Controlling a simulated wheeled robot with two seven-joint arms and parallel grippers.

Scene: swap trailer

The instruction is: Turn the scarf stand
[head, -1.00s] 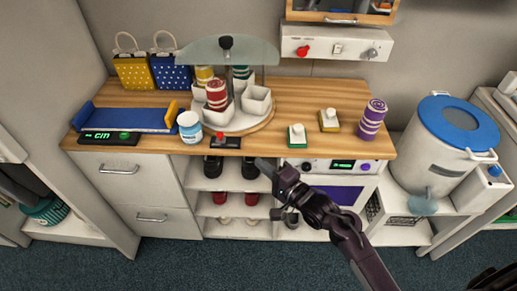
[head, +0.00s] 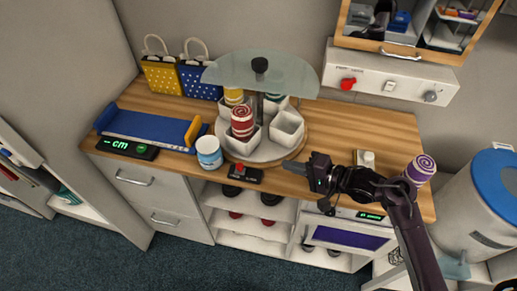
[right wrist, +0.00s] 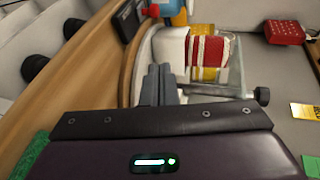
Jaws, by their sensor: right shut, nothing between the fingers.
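The scarf stand is a round turntable (head: 262,152) with a glass top (head: 262,72) and a black knob (head: 260,65). White cups sit around it: one holds a red-striped rolled scarf (head: 242,122), one in front right (head: 286,130) looks empty. A yellow roll (head: 233,96) shows behind. My right gripper (head: 290,166) is at the stand's front right edge, fingers shut and empty, pointing left. In the right wrist view the shut fingers (right wrist: 160,86) are close to a white cup and the red-striped scarf (right wrist: 212,50); contact cannot be told. My left gripper is out of view.
On the wooden counter are a white jar (head: 209,152), a small black box with a red button (head: 240,172), a blue tray (head: 150,127) and a purple roll (head: 420,170). A wall panel (head: 385,75) hangs above right. Shelves lie below.

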